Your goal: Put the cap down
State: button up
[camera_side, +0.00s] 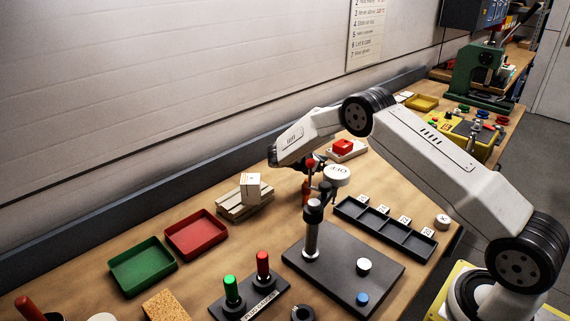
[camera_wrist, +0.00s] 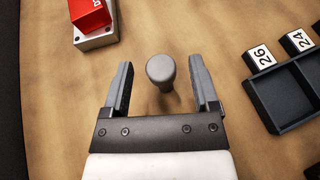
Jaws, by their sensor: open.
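In the wrist view a grey round-topped piece (camera_wrist: 160,68) stands on the wooden bench between the fingers of my gripper (camera_wrist: 161,63), with a gap on both sides. I cannot tell whether this piece is the cap. My gripper is open. In the side view my gripper (camera_side: 325,190) is small and dark, low over the bench behind the post on the dark plate, and its fingertips are hard to make out. A white round piece marked X (camera_side: 442,221) sits by the rack's right end. Another white-topped round piece (camera_side: 364,266) is on the dark plate (camera_side: 335,290).
A dark rack (camera_side: 385,230) with number tags lies right of my gripper. A red block (camera_side: 343,146) sits on a pale holder behind. A metal post (camera_side: 311,235) rises from the dark plate. A white block (camera_side: 250,186) and red tray (camera_side: 196,234) are left. Bare bench lies between.

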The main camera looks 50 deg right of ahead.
jog(key=v, duration=1.1)
